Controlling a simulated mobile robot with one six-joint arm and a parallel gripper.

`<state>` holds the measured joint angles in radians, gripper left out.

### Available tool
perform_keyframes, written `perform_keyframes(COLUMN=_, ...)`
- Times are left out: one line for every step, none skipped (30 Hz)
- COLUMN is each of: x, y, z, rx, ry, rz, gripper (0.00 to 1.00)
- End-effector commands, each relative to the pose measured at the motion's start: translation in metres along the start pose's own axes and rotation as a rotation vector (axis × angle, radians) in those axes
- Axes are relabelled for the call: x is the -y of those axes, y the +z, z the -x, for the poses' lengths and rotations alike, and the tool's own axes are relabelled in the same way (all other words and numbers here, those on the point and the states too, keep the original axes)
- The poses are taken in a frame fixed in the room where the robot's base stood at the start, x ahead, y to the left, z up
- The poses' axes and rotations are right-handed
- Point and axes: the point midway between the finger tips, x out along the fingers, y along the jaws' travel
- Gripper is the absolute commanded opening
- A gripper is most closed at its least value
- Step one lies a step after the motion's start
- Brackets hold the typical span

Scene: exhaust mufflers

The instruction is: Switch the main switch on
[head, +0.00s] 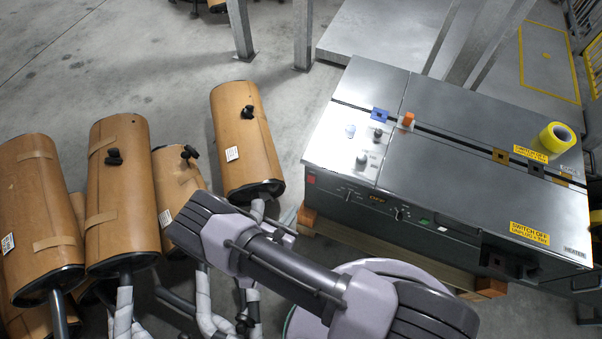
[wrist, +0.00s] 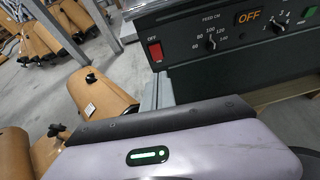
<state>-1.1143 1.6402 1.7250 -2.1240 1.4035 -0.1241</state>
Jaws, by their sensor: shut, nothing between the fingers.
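The main switch, a red rocker (wrist: 155,51), sits at the left end of the machine's dark front panel in the wrist view. It also shows as a small red patch in the head view (head: 311,179). The orange display (wrist: 250,17) on the panel reads OFF. My gripper (wrist: 164,80) shows in the wrist view as narrow grey fingers beyond its dark-edged body. The fingers are shut and empty, with their tips just below the red switch in the picture. I cannot tell whether they touch the panel. In the head view my arm hides most of the gripper.
A feed dial (wrist: 211,42) and a green button (wrist: 312,13) are on the same panel. Brown wrapped mufflers (head: 124,195) stand to the left of the machine. Yellow tape (head: 557,137) lies on the machine's top (head: 450,110). Bare floor shows behind the mufflers.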

Motion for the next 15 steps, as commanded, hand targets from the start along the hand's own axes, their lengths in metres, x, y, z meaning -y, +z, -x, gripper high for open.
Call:
perform_keyframes(x=0.0025, y=-0.0096, z=0.0009, rx=-0.003, ry=0.024, rz=0.031, gripper=0.0)
perform_keyframes(x=0.003, y=-0.0135, z=0.0012, rx=-0.005, ry=0.034, rz=0.043, gripper=0.0)
perform_keyframes(x=0.0029, y=-0.0168, z=0.0014, rx=-0.006, ry=0.045, rz=0.053, gripper=0.0)
perform_keyframes(x=0.003, y=-0.0182, z=0.0015, rx=-0.007, ry=0.048, rz=0.057, gripper=0.0)
perform_keyframes(x=0.0031, y=-0.0187, z=0.0014, rx=-0.007, ry=0.05, rz=0.058, gripper=0.0)
perform_keyframes(x=0.003, y=-0.0187, z=0.0014, rx=-0.007, ry=0.05, rz=0.058, gripper=0.0)
perform_keyframes(x=0.0031, y=-0.0185, z=0.0013, rx=-0.007, ry=0.049, rz=0.057, gripper=0.0)
perform_keyframes(x=0.0031, y=-0.0184, z=0.0012, rx=-0.007, ry=0.048, rz=0.057, gripper=0.0)
perform_keyframes(x=0.0032, y=-0.0183, z=0.0012, rx=-0.007, ry=0.048, rz=0.056, gripper=0.0)
perform_keyframes(x=0.0032, y=-0.0182, z=0.0012, rx=-0.007, ry=0.047, rz=0.056, gripper=0.0)
perform_keyframes(x=0.0032, y=-0.0181, z=0.0011, rx=-0.007, ry=0.047, rz=0.056, gripper=0.0)
perform_keyframes(x=0.0033, y=-0.0181, z=0.0003, rx=-0.007, ry=0.046, rz=0.056, gripper=0.0)
perform_keyframes(x=0.0034, y=-0.0183, z=-0.0011, rx=-0.007, ry=0.045, rz=0.055, gripper=0.0)
perform_keyframes(x=0.0036, y=-0.0184, z=-0.0034, rx=-0.007, ry=0.044, rz=0.054, gripper=0.0)
perform_keyframes(x=0.0035, y=-0.0189, z=-0.0078, rx=-0.006, ry=0.043, rz=0.054, gripper=0.0)
